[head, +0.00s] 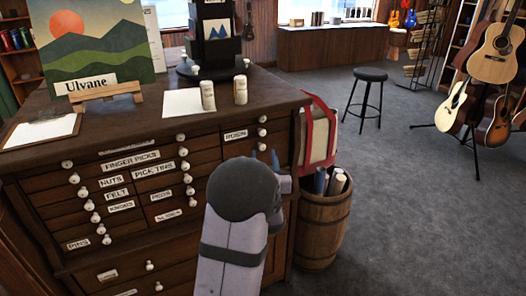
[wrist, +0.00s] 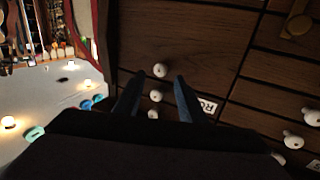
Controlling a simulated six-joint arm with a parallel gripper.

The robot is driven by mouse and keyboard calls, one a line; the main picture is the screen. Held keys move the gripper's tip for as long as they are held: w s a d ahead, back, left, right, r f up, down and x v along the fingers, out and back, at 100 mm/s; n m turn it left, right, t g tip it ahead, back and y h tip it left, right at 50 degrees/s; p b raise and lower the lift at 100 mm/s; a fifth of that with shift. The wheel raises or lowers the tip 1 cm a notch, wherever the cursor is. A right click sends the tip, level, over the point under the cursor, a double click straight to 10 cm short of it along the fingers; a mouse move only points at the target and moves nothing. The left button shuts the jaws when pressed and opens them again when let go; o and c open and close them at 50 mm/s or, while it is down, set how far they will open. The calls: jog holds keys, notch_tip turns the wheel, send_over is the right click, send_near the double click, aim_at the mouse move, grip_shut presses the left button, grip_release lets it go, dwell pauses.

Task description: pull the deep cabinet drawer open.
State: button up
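The dark wooden cabinet (head: 85,215) has many small labelled drawers with round white knobs. Below them are taller drawer fronts (head: 125,272), with knobs and labels, partly cut off by the bottom edge; my arm hides the lower right front. All visible drawers look closed. My gripper (head: 265,156) is in front of the cabinet's upper right side. In the wrist view its two blue fingers (wrist: 157,98) are apart. A white knob (wrist: 155,96) shows between them, with another knob (wrist: 160,70) just beyond. I cannot tell whether the fingers touch a knob.
A wooden barrel (head: 322,225) with rolled items stands close to the cabinet's right side, below a red-strapped bag (head: 320,130). Two small canisters (head: 240,90) and a painting (head: 95,45) stand on the cabinet top.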

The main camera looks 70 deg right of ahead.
aim_at(263, 148)
jog(key=shift+x, duration=1.85)
grip_shut()
